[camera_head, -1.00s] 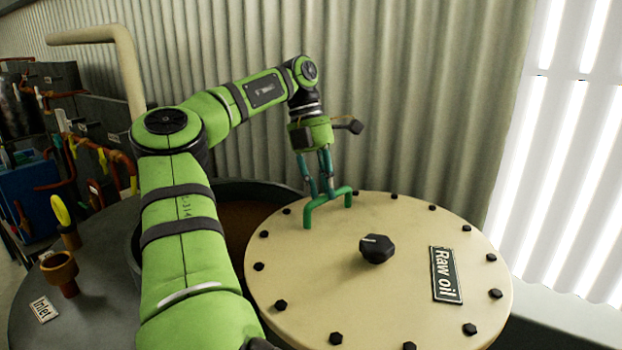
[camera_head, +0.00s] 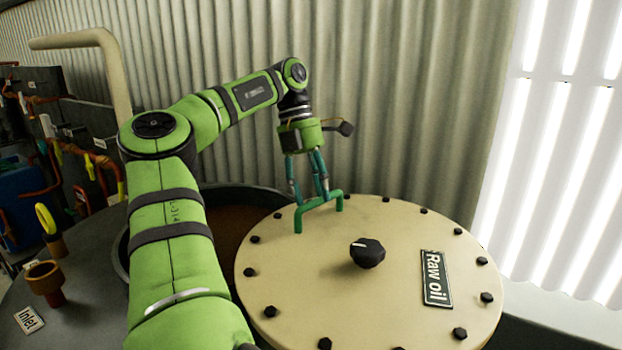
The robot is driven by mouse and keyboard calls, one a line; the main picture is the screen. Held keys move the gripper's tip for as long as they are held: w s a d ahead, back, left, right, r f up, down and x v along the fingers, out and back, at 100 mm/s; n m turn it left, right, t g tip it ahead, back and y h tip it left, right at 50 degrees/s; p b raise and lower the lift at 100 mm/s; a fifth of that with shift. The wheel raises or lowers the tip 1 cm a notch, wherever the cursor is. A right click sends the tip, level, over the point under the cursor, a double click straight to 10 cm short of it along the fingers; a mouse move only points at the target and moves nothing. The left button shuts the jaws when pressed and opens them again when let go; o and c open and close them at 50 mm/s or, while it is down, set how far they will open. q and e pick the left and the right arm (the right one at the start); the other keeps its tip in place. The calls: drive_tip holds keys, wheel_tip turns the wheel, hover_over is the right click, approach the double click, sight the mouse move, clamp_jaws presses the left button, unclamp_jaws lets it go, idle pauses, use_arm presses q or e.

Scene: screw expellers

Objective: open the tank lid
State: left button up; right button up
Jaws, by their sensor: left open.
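The round cream tank lid (camera_head: 310,290) has black bolts around its rim, a black knob (camera_head: 367,253) and a "Raw oil" label (camera_head: 435,279). It lies shifted to the right, so part of the tank opening (camera_head: 238,222) with brown contents shows on its left. A green bar handle (camera_head: 320,203) stands at the lid's far left side. My left gripper (camera_head: 310,198) points down at the handle with its fingers open around or beside it; contact is unclear. My right gripper is not in view.
A corrugated wall (camera_head: 400,110) stands close behind the tank. At the left are a brown inlet fitting (camera_head: 45,282), an "Inlet" label (camera_head: 29,320), a yellow-handled valve (camera_head: 47,220) and a cream pipe (camera_head: 115,75). A bright window panel (camera_head: 545,150) is at the right.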

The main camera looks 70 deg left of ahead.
use_arm(q)
drive_tip(key=v, duration=0.7)
idle(0.4)
